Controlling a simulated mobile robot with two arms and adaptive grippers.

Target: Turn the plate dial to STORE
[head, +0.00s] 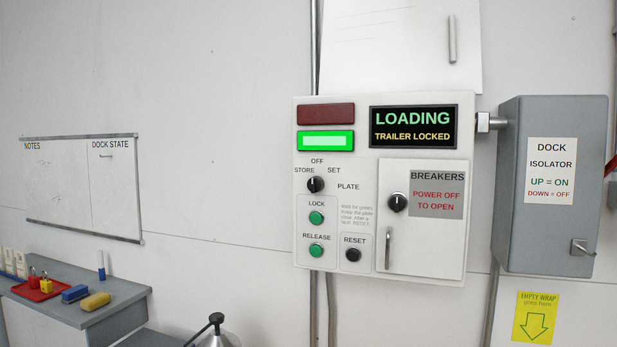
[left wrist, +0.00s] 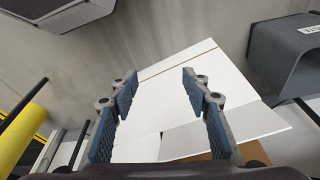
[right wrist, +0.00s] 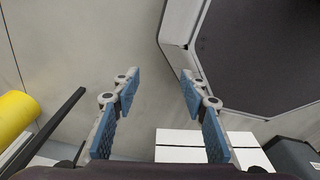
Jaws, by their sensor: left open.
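The plate dial (head: 316,184) is a small black knob on the white control panel (head: 368,275) in the head view. STORE is printed at its upper left, OFF above, SET at its upper right and PLATE to its right. Its pointer seems to be near the top, but is too small to read surely. Neither gripper shows in the head view. My left gripper (left wrist: 159,78) is open and empty in its wrist view, with white boxes beyond it. My right gripper (right wrist: 160,74) is open and empty in its wrist view. The dial is in neither wrist view.
The panel's display (head: 413,127) reads LOADING, TRAILER LOCKED; a green lamp (head: 326,141) is lit. LOCK (head: 316,217), RELEASE (head: 316,250) and RESET (head: 353,255) buttons sit below the dial. The breaker door (head: 425,240) and grey isolator box (head: 552,230) are to the right.

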